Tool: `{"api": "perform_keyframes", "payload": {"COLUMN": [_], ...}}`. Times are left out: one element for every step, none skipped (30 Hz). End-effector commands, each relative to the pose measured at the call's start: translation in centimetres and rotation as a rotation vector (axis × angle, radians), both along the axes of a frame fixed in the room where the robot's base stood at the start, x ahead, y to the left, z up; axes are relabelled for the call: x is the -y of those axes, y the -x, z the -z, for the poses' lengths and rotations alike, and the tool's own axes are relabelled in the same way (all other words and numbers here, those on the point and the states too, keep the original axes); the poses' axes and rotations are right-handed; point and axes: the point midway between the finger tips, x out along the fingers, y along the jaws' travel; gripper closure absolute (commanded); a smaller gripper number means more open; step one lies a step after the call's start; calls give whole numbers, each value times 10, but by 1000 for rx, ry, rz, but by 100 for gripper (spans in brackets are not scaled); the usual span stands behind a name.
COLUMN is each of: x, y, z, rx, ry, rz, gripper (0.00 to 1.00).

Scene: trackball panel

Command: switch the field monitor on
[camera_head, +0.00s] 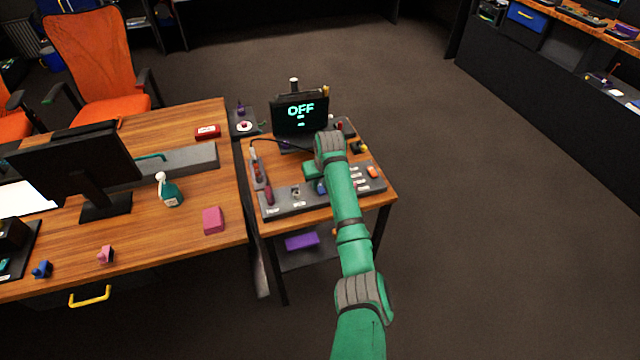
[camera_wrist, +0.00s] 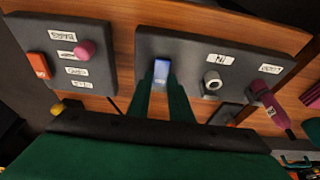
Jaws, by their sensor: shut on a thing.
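The monitor (camera_head: 300,116) stands at the back of the small wooden side table and its dark screen reads OFF in teal letters. My green gripper (camera_head: 317,178) is over the grey control panels at the front of that table. In the wrist view my gripper (camera_wrist: 163,82) has its two fingers closed around a blue piece (camera_wrist: 162,70) on the dark grey panel (camera_wrist: 188,62). The blue piece has small pale marks that I cannot read. Its lower part is hidden by the fingers.
Right of the blue piece are a round metal fitting (camera_wrist: 212,80) and a pink handle (camera_wrist: 266,94). The left panel carries a pink knob (camera_wrist: 86,50) and an orange switch (camera_wrist: 38,65). A wooden desk (camera_head: 130,245) with a spray bottle (camera_head: 168,190) adjoins the table. Floor at right is clear.

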Motion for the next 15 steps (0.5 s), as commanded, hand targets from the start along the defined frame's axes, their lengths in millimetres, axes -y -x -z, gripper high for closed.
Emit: {"api": "perform_keyframes", "payload": {"x": [-1, -1, -1, -1, -1, -1, -1, -1, -1, -1, -1, -1, -1, -2, -2], "y": [0, -1, -1, -2, -2, -3, -3, -4, -4, -4, -5, -5, -5, -5, -5], "z": [0, 0, 0, 0, 0, 0, 1, 0, 1, 1, 1, 1, 1, 1, 1], "rx": [-31, -47, -68, -85, -98, -116, -131, -143, -158, -170, -179, -192, -201, -207, -216], "ry": [10, 15, 22, 26, 31, 36, 40, 45, 50, 54, 57, 61, 65, 67, 70], "rz": [-2, -2, -1, 0, -1, 1, 0, 0, 0, 1, 1, 1, 1, 0, 0], "gripper": [100, 100, 100, 100, 100, 100, 100, 100, 100, 100, 100, 100, 100, 100, 100]}}
